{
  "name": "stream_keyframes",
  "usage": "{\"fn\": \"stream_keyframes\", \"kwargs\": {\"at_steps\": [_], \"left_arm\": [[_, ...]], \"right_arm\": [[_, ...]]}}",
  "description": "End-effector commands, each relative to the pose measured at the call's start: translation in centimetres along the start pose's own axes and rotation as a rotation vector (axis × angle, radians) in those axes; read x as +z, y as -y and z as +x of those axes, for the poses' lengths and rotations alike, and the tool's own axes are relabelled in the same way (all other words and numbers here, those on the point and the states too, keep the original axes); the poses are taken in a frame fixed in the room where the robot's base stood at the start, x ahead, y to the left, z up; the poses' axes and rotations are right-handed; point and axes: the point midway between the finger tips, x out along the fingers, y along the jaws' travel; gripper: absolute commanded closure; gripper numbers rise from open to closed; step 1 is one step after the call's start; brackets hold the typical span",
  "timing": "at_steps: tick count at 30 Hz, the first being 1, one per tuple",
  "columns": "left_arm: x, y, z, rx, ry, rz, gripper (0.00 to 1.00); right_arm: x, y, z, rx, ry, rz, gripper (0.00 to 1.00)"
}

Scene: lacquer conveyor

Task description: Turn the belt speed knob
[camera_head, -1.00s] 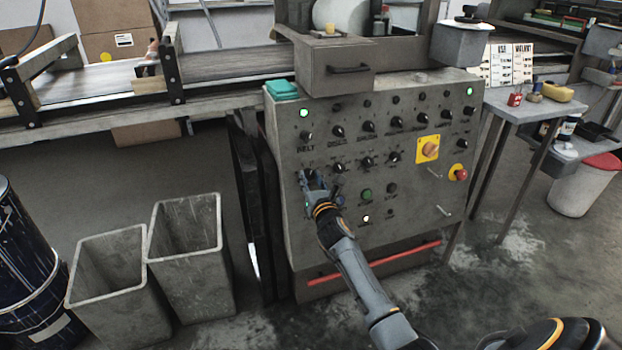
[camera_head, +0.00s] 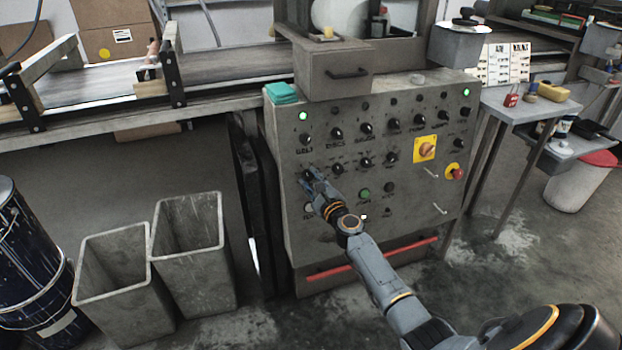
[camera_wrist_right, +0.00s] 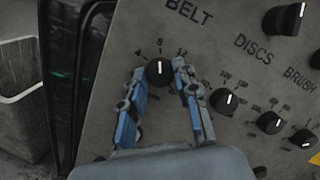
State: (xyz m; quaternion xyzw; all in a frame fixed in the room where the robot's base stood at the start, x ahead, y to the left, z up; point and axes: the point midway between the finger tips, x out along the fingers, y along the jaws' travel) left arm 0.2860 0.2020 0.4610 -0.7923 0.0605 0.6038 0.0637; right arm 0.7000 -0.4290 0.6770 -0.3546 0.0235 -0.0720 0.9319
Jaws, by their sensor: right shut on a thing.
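The belt speed knob (camera_wrist_right: 159,72) is a round black knob with a white pointer line, below the BELT label in the right wrist view. Its pointer stands close to the 8 on a scale marked 4, 8 and 12. My right gripper (camera_wrist_right: 160,77) has its two blue-padded fingers on either side of this knob and is shut on it. In the head view the right gripper (camera_head: 310,178) reaches the left part of the grey control panel (camera_head: 335,255), and its fingers partly hide the knob. My left gripper is not in view.
Several other black knobs, such as the DISCS knob (camera_wrist_right: 224,100), sit close by on the panel. A yellow-plated switch (camera_head: 425,148) and a red stop button (camera_head: 457,173) are at its right. Two grey bins (camera_head: 190,255) stand left of the panel.

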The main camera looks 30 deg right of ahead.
Motion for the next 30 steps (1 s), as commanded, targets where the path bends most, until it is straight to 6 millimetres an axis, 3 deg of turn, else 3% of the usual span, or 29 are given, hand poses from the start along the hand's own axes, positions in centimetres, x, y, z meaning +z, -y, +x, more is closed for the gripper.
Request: {"fn": "stream_keyframes", "kwargs": {"at_steps": [18, 30], "left_arm": [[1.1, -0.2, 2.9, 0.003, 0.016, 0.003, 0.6], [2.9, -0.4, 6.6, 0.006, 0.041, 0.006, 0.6]], "right_arm": [[0.0, 0.2, 0.0, 0.117, 0.037, -0.576, 1.0], [0.1, 0.4, 0.0, 0.191, 0.061, -0.948, 1.0]]}}
